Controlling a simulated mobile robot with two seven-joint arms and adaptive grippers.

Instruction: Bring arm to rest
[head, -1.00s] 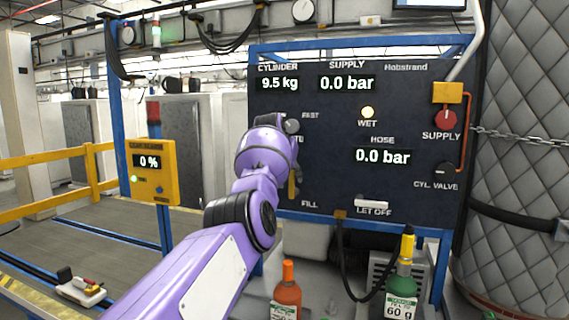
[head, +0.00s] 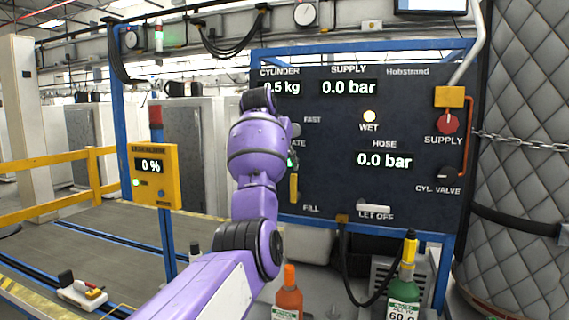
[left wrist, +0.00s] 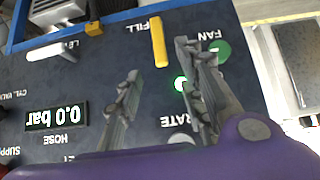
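My left arm rises from the bottom of the head view, its purple wrist in front of the dark charging panel (head: 330,175). Most of the left gripper is hidden behind the wrist there. In the left wrist view the left gripper (left wrist: 159,58) has its two grey fingers apart, with nothing between them, facing the panel. The yellow FILL lever (left wrist: 159,42) and green FAN button (left wrist: 221,50) show beyond the fingers; I cannot tell whether a finger touches the panel. The lever also shows in the head view (head: 294,188). My right gripper is not in view.
An orange bottle (head: 288,297) and a green bottle (head: 404,287) with a hose stand below the panel. A yellow 0 % box (head: 154,175) is on a blue post at left. Yellow rails (head: 50,167) and a quilted cylinder (head: 518,150) flank the station.

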